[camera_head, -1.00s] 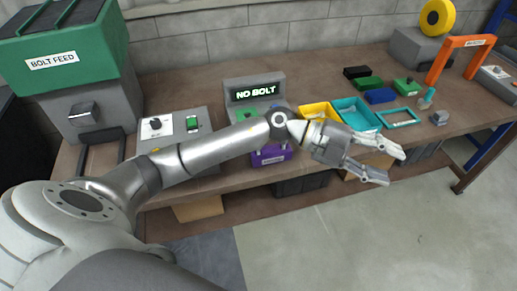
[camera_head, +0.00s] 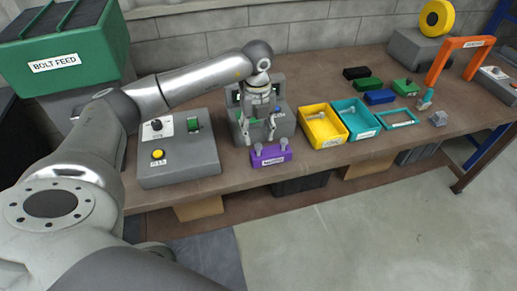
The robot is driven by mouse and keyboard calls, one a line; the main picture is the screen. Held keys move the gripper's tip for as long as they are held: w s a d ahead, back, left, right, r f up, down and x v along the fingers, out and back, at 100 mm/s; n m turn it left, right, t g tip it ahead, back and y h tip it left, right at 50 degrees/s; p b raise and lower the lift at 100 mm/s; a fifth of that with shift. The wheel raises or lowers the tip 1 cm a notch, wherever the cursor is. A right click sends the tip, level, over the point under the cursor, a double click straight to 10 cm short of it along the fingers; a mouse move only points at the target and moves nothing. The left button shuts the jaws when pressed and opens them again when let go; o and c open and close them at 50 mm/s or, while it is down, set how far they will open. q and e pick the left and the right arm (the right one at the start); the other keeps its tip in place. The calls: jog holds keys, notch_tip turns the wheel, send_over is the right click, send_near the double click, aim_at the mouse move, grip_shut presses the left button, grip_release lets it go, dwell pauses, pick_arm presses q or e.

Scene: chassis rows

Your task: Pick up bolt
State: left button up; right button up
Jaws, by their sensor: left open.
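My left gripper (camera_head: 258,136) is open and points down, its fingers apart, in front of the grey display station (camera_head: 281,91). The gripper hides most of the station's screen and part of its green and blue parts. I cannot make out a bolt between the fingers. A purple labelled block (camera_head: 270,158) stands just in front of the gripper, with two grey bolt-like pegs upright on it. The yellow bin (camera_head: 341,136) and the teal bin (camera_head: 370,131) to the right hold small pale items, too small to identify. My right gripper is not in view.
The green bolt feed (camera_head: 100,50) stands at the back left, partly behind my arm. A grey control box (camera_head: 190,172) with a yellow button is left of the gripper. Small coloured blocks and an orange arch (camera_head: 437,62) are at the right. The table's front edge is close.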

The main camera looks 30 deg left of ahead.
aim_at(259, 145)
pick_arm(q)
jog(key=shift+f, duration=0.75)
jog(key=shift+f+p, duration=0.35)
jog(key=shift+p, duration=0.1)
notch_tip(259, 145, down, 4)
jog(key=shift+d+r+p, duration=0.15)
jog(key=shift+r+p, duration=0.05)
jog(key=shift+p, duration=0.5)
jog(key=shift+f, duration=0.45)
jog(key=shift+c, duration=0.2)
jog(key=shift+w, duration=0.1)
grip_shut()
